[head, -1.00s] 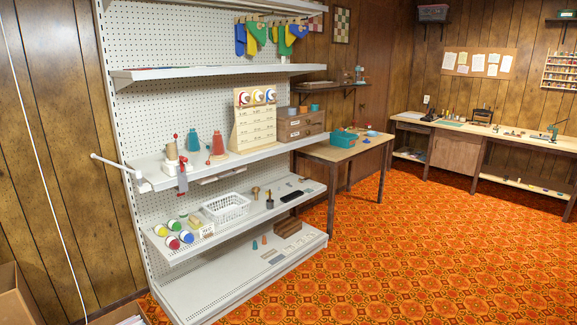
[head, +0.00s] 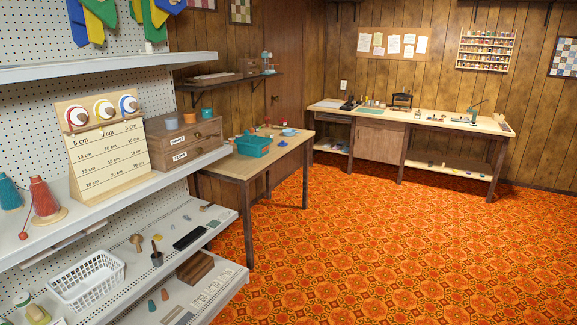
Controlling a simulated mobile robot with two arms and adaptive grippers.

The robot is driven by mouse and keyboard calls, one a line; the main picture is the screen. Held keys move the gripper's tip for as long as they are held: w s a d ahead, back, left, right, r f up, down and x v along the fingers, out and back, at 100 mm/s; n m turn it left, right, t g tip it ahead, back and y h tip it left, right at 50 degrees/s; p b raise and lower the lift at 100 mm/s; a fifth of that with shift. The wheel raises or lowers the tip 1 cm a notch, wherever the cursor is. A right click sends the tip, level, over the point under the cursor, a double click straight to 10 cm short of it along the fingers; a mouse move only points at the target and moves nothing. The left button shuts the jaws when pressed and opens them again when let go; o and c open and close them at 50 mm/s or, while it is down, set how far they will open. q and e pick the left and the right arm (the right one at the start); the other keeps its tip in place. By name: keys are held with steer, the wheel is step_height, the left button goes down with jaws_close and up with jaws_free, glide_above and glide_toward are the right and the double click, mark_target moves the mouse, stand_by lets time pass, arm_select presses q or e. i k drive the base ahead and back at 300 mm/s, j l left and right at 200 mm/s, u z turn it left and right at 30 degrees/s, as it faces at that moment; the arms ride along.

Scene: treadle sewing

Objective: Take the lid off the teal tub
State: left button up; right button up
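A small round teal-blue tub (head: 206,114) stands on top of the wooden drawer box (head: 185,144) at the end of the middle shelf. Whether a lid sits on it is too small to tell. A larger teal open bin (head: 253,146) with things in it is on the small wooden table (head: 240,167) behind the shelf. From here I cannot tell for sure which one is the teal tub. Neither of my grippers is in view.
The white pegboard shelving (head: 225,285) fills the left side. A white basket (head: 87,279) is on its lower shelf. A long workbench (head: 440,124) runs along the far wall. The orange patterned carpet (head: 400,250) is clear in the middle and right.

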mark_target(254, 141)
steer(key=i+z, duration=0.2)
steer(key=i, duration=0.75)
steer(key=i+j+z, duration=0.2)
steer(key=i, duration=0.75)
steer(key=i+u, duration=0.3)
steer(key=i, duration=0.15)
steer(key=i+l+u, duration=0.25)
steer(key=i, duration=0.2)
steer(key=i+l+u, duration=0.3)
steer(key=i+j, duration=0.05)
steer(key=i, duration=0.05)
